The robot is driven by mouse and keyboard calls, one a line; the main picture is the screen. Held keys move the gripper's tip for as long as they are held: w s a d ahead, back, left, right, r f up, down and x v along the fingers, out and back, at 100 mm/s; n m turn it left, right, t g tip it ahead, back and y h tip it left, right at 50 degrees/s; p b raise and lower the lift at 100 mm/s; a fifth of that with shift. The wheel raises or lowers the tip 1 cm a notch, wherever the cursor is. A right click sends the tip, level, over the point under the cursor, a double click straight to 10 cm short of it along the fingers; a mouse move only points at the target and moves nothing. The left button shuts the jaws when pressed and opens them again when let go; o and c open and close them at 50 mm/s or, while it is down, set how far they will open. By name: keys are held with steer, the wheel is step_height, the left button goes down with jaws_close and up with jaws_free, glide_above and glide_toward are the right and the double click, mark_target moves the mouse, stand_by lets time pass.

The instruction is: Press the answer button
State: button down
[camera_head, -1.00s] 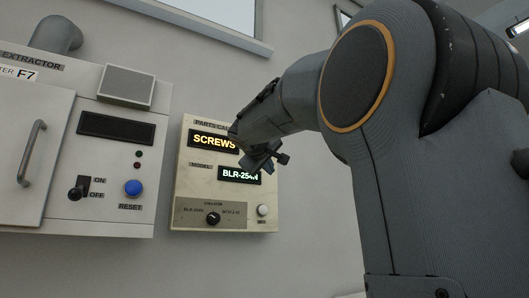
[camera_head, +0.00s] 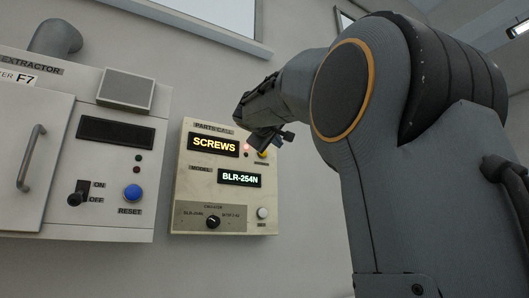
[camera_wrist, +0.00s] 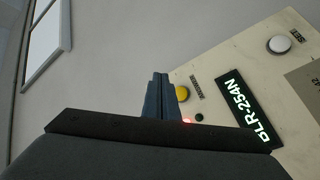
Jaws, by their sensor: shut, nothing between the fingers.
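The cream parts call panel (camera_head: 184,180) hangs on the wall, its displays reading SCREWS and BLR-254N. A yellow button (camera_head: 263,155) sits at its upper right, partly hidden behind my gripper (camera_head: 263,143); its small label is too blurred to read. A lit red lamp (camera_head: 247,147) is just left of the button. In the wrist view, the yellow button (camera_wrist: 182,93) shows just right of my shut, empty fingers (camera_wrist: 160,78), beside the red glow. I cannot tell whether the fingertips touch the panel.
The panel also has a selector knob (camera_head: 213,222) and a white button (camera_head: 262,213) at lower right. Left of it is an extractor cabinet (camera_head: 95,215) with a blue RESET button (camera_head: 132,192), a switch (camera_head: 78,193) and a door handle (camera_head: 33,160). Bare wall surrounds the panel.

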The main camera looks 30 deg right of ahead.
steer(key=w+p, duration=0.2)
steer(key=w, duration=0.5)
steer(key=shift+d, duration=0.15)
stand_by(1.9)
steer(key=shift+w, duration=0.4)
steer(key=shift+w, duration=0.45)
stand_by(0.6)
steer(key=shift+s, duration=0.15)
stand_by(0.3)
steer(key=shift+s+b, duration=0.7)
steer(key=shift+s, duration=0.1)
steer(key=shift+s+b, duration=1.35)
steer(key=shift+s, duration=1.05)
